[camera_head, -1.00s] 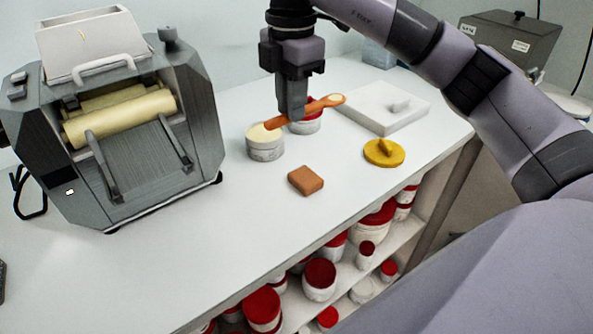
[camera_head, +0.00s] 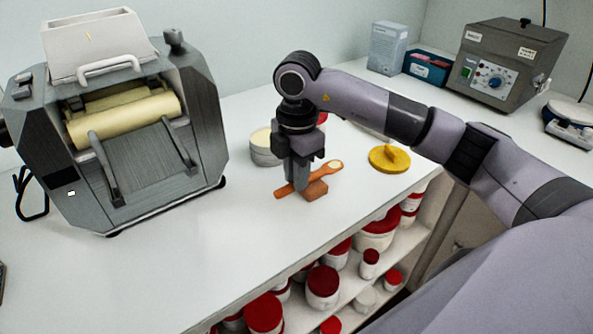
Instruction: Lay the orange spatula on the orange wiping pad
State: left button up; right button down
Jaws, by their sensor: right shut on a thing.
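The orange spatula (camera_head: 326,170) is in the head view, right of the mill. My right gripper (camera_head: 299,187) is shut on it near its middle, pointing down. The spatula slants from lower left to upper right, its pale-tipped end at the upper right. The orange-brown wiping pad (camera_head: 317,190) lies on the bench directly below and partly hidden behind the spatula and gripper. The spatula is at or just above the pad; I cannot tell whether they touch. My left gripper is not in view.
The grey mill (camera_head: 150,160) with cream rollers stands at left. An open cream-filled jar (camera_head: 262,150) stands behind the gripper, and a yellow disc (camera_head: 389,158) lies to the right. Red-lidded jars (camera_head: 322,285) fill shelves below the bench's front edge. The bench front left is clear.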

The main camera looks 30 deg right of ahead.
jog(key=c, duration=1.5)
grip_release()
jog(key=shift+f, duration=0.15)
jog(key=o, duration=0.5)
jog(key=shift+c, duration=0.2)
notch_tip(320, 180, up, 12)
jog(key=shift+r, duration=0.2)
jog(key=shift+d, duration=0.1)
